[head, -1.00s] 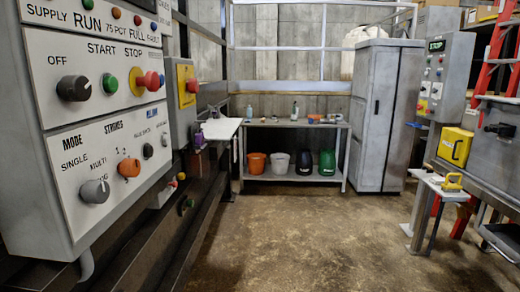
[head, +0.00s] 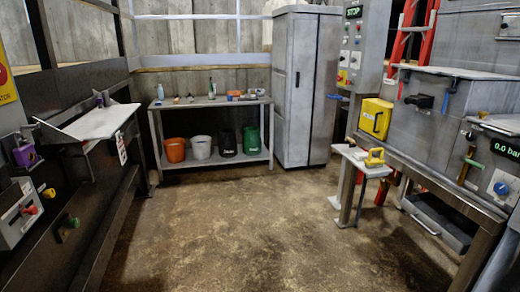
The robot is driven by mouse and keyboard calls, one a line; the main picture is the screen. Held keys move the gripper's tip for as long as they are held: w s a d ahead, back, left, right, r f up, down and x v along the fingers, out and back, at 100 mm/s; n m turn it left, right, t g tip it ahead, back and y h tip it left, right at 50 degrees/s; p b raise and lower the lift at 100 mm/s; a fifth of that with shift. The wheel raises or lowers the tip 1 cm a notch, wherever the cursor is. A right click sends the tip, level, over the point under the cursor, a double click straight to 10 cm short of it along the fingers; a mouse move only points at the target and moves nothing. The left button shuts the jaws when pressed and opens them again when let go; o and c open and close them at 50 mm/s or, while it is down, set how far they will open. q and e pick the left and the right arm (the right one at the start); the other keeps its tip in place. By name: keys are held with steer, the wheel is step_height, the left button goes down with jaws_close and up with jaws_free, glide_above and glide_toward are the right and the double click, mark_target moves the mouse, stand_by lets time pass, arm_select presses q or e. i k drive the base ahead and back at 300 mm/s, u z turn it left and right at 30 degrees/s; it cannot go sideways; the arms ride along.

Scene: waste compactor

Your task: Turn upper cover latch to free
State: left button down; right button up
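Neither of my grippers is in view. No part is labelled as the upper cover latch, so I cannot tell which one it is. In the head view a grey machine at the right has a black handle (head: 420,101) on its front and a blue lever (head: 452,86) near its top edge. A green lever (head: 473,163) and a brass-coloured part (head: 465,172) are beside it. At the left, a dark machine carries a purple part (head: 25,155) and a green knob (head: 73,222). Their turned positions are too small to read.
A small stand (head: 347,152) with a yellow item (head: 375,157) juts out before the right machine. A yellow box (head: 375,118) is behind it. A workbench (head: 212,103) with buckets below and a tall grey cabinet (head: 304,86) stand at the back. The middle floor is clear.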

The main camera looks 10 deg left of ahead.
mark_target(64, 154)
steer(key=i, duration=3.25)
steer(key=u, duration=2.45)
